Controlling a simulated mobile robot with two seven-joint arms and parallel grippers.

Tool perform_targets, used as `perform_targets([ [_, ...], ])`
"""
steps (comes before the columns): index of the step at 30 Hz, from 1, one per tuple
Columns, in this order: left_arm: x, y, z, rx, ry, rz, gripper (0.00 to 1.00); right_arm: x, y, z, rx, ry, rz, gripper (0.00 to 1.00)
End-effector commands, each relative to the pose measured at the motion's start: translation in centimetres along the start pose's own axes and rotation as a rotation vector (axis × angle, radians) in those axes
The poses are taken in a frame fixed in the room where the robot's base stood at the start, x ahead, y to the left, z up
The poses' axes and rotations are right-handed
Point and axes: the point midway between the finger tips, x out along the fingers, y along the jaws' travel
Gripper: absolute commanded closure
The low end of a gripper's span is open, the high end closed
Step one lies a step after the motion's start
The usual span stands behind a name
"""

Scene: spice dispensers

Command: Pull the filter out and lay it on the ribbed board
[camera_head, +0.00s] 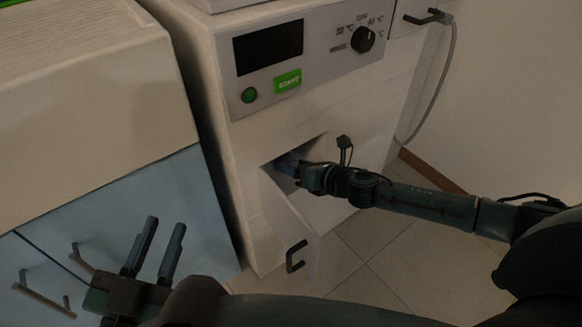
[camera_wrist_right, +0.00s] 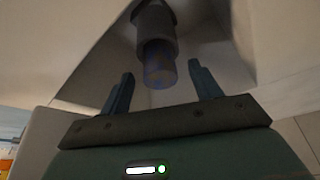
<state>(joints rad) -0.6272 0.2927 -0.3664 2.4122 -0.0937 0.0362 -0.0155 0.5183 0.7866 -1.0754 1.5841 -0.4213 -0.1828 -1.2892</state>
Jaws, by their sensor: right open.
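The filter (camera_wrist_right: 155,28) is a dark grey cylinder with a bluish, mottled round end. In the right wrist view it sits in the recess of the white machine (camera_head: 235,150), its end between the two fingers of my right gripper (camera_wrist_right: 161,72). Gaps show on both sides, so the fingers are open. In the head view the right gripper (camera_head: 286,166) reaches into the machine's low opening and hides the filter. A pale, finely ribbed surface, apparently the ribbed board (camera_head: 75,30), lies on the counter at top left. My left gripper (camera_head: 166,221) is open and empty at lower left.
The opening's flap (camera_head: 290,225) hangs open, with a dark handle (camera_head: 296,257). The panel above has a knob (camera_head: 363,39) and a green button (camera_head: 288,81). Blue cabinet fronts (camera_head: 130,200) with handles lie behind my left gripper. A grey hose (camera_head: 440,90) hangs at right.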

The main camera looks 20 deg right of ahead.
Motion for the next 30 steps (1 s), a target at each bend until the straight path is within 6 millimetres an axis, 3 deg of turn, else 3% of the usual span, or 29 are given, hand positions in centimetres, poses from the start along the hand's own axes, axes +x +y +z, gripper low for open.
perform_targets([
  [6,0.1,0.0,0.1,-0.017,0.007,0.002,0.73,1.8,0.0,0.0,-0.001,0.0,0.0,0.37],
  [15,0.1,0.1,-0.1,-0.018,0.01,0.003,0.73,1.9,0.0,0.0,0.0,0.001,0.0,0.37],
  [30,0.1,0.1,-0.1,-0.016,0.011,0.005,0.73,1.9,0.0,0.0,0.0,0.0,0.0,0.77],
])
